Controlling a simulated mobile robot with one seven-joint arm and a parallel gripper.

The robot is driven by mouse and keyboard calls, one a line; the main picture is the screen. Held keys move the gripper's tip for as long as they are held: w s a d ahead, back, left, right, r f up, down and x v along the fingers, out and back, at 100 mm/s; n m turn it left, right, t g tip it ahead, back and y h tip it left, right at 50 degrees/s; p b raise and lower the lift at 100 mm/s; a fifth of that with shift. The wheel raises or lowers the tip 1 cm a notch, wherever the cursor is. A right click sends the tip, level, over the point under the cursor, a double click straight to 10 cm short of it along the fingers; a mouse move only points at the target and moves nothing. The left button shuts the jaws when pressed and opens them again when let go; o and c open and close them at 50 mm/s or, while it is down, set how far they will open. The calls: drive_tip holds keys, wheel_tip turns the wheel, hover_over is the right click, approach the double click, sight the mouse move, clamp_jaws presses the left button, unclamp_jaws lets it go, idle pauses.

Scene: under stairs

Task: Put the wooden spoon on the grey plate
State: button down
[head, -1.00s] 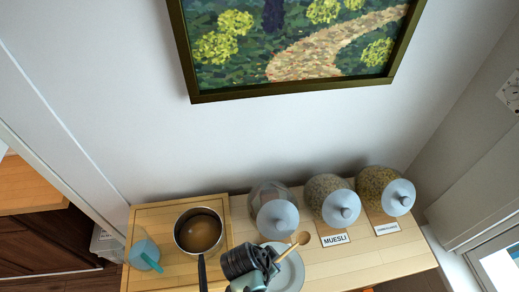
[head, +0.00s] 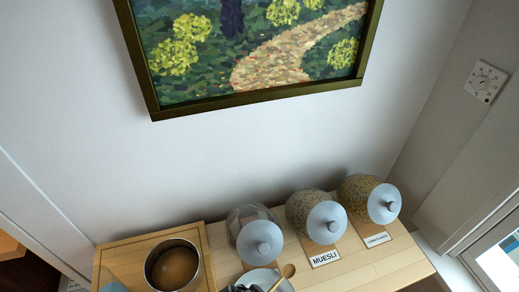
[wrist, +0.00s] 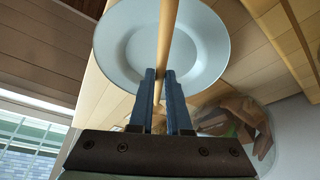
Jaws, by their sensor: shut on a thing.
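The wooden spoon (head: 288,271) has its bowl end at the bottom edge of the head view, beside the grey plate's right side. In the wrist view its handle (wrist: 168,35) runs across the front of the grey plate (wrist: 112,45). My gripper (wrist: 160,75) is shut on the handle there. In the head view the plate (head: 262,275) is cut off by the bottom edge, and only a dark bit of my gripper (head: 243,288) shows over it. I cannot tell whether the spoon touches the plate.
A pot (head: 172,266) with brown contents stands on a wooden board (head: 120,258) at left. Behind the plate stand lidded jars: one with a plain lid (head: 260,240), one by a MUESLI label (head: 322,225) and one farther right (head: 375,200). A wall rises behind.

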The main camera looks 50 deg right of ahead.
drive_tip(key=shift+c, duration=1.6)
unclamp_jaws()
wheel_tip(320, 180, up, 8)
drive_tip(key=p, duration=0.7)
